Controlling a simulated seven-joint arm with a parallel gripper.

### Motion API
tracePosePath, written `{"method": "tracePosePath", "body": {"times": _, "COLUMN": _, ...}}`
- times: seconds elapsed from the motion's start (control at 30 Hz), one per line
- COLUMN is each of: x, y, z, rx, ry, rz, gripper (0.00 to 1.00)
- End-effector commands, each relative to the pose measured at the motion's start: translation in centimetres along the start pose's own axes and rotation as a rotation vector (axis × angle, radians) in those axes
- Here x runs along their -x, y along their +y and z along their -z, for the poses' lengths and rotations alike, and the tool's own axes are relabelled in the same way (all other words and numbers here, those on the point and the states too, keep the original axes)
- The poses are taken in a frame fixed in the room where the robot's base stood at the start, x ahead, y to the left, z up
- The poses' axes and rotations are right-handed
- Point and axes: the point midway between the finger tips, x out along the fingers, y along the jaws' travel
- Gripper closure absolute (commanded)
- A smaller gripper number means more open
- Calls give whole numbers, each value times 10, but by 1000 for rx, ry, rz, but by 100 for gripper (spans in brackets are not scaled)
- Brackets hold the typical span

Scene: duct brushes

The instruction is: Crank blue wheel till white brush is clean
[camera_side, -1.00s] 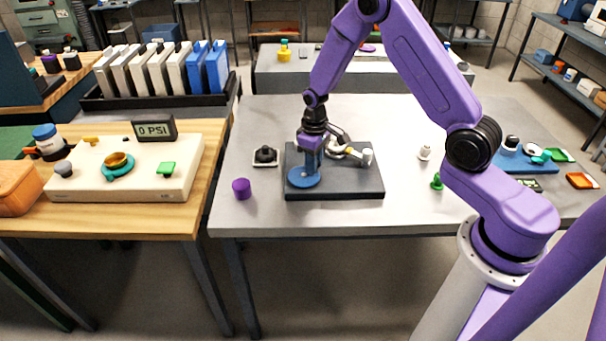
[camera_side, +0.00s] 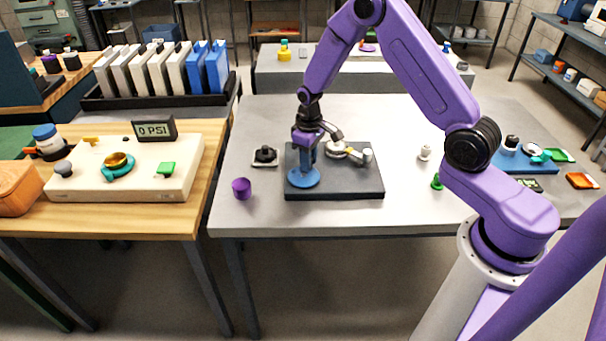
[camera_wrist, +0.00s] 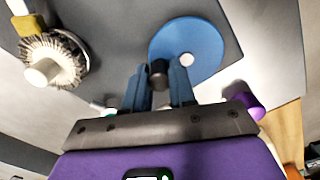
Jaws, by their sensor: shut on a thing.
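The blue wheel (camera_side: 303,179) lies flat at the left front of a dark base plate (camera_side: 352,187) on the grey table. In the wrist view the wheel (camera_wrist: 205,38) shows as a blue disc with a pale centre hub and a dark crank knob (camera_wrist: 158,73) near its rim. My gripper (camera_side: 306,166) points down over the wheel. In the wrist view its two blue fingers (camera_wrist: 160,82) are shut on the dark knob. The round white brush (camera_wrist: 72,62) has a pale hub and greyish marks among its bristles. In the side view the brush (camera_side: 337,148) is small and partly hidden.
A purple cup (camera_side: 241,188) stands left of the plate, and a small black part on a pale pad (camera_side: 265,155) lies behind it. A white knob (camera_side: 425,152) and a green piece (camera_side: 437,181) stand to the right. The table's front is clear.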

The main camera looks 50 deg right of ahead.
Motion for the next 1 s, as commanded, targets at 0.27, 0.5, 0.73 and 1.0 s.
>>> {"method": "tracePosePath", "body": {"times": 0.27, "x": -1, "y": -4, "z": 9, "rx": 2, "ry": -3, "rz": 1, "gripper": 92}}
{"method": "tracePosePath", "body": {"times": 0.5, "x": -2, "y": -5, "z": 10, "rx": 2, "ry": -5, "rz": 2, "gripper": 92}}
{"method": "tracePosePath", "body": {"times": 0.73, "x": -3, "y": -12, "z": 17, "rx": 3, "ry": -9, "rz": 3, "gripper": 92}}
{"method": "tracePosePath", "body": {"times": 1.0, "x": -3, "y": -13, "z": 16, "rx": 3, "ry": -13, "rz": 4, "gripper": 92}}
